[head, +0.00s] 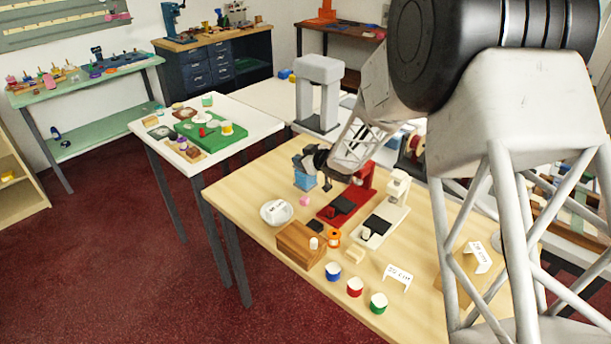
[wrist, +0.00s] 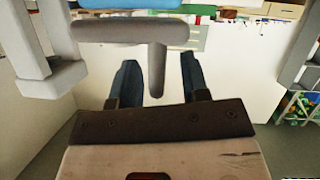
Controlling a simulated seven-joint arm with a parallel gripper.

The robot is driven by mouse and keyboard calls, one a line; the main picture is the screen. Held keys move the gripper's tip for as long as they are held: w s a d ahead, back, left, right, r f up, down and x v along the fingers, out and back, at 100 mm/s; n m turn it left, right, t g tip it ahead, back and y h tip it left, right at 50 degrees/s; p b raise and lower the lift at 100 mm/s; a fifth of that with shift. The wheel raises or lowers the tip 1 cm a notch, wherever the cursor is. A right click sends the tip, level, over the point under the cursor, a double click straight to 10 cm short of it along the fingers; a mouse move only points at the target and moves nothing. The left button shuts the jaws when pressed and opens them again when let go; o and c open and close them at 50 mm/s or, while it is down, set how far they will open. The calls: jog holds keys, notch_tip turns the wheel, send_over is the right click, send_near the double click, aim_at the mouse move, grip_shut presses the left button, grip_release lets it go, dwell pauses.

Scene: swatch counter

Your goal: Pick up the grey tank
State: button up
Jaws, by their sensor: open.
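I cannot pick out a grey tank for certain. In the wrist view a grey T-shaped piece (wrist: 120,30) lies ahead, its stem reaching down between my two dark blue fingers. Above it is a blue body (wrist: 130,4), partly cut off by the frame edge. My gripper (wrist: 159,75) is open, with a gap between the fingers. Whether they touch the grey stem I cannot tell. In the head view my gripper (head: 323,178) is low over the wooden table, right beside a small blue device (head: 304,170); its fingers are hard to see.
A red machine (head: 338,205) and a cream machine (head: 398,190) stand close right on the wooden table (head: 235,190). A white bowl (head: 277,213), pink cube (head: 304,201), wooden box (head: 296,243) and several spools lie in front. A tall grey arch (head: 318,68) stands behind.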

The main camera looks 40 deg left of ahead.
dwell(0.3)
grip_shut()
jog(key=shift+r, duration=0.1)
dwell(0.4)
jog(key=shift+r, duration=4.95)
